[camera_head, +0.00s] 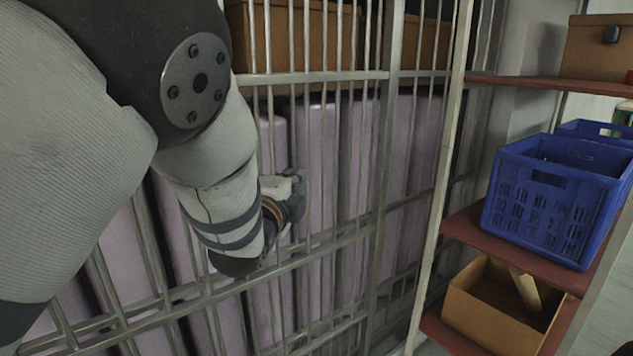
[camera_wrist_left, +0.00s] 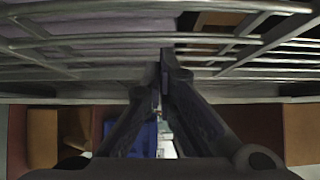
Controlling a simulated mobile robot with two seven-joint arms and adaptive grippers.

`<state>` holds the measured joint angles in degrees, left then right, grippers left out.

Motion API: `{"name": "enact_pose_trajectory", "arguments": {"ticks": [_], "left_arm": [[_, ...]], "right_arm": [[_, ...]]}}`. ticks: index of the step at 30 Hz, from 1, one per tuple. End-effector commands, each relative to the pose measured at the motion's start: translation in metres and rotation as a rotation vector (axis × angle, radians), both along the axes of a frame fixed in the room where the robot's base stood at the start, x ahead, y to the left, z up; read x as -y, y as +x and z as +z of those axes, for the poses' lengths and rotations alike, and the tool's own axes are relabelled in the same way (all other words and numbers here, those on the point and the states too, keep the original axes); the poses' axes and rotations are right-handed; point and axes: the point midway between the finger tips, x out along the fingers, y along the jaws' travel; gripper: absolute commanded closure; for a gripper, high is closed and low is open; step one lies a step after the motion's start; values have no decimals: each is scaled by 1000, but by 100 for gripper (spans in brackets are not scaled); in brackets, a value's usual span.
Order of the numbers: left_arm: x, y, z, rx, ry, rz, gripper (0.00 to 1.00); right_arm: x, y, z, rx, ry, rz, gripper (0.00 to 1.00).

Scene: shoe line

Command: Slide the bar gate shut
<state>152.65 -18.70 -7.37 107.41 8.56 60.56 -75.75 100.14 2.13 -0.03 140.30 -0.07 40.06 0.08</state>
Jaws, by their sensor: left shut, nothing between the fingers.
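The bar gate (camera_head: 330,77) is a grey metal grid of upright bars and cross rails. It spans the left and middle of the head view, in front of tall lilac rolls or panels (camera_head: 318,135). My left gripper (camera_head: 292,190) is at the bars, between the upper and lower cross rails. In the left wrist view its fingers (camera_wrist_left: 165,68) are together with nothing between them, and the gate bars (camera_wrist_left: 95,40) run across the top. Whether the fingertips touch a bar I cannot tell. My arm hides the gate's left part. My right gripper is out of view.
A red-brown shelf unit (camera_head: 555,86) stands at the right, close to a pale upright post (camera_head: 445,170). It bears a blue crate (camera_head: 545,205), a cardboard box at the top (camera_head: 595,45) and an open box below (camera_head: 485,318). Brown boxes (camera_head: 312,38) sit behind the upper bars.

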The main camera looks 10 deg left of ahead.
Motion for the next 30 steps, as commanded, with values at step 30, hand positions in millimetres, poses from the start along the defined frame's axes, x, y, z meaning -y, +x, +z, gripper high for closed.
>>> {"name": "enact_pose_trajectory", "arguments": {"ticks": [30], "left_arm": [[-31,41,-2,-3,-1,-1,100]], "right_arm": [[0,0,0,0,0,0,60]]}}
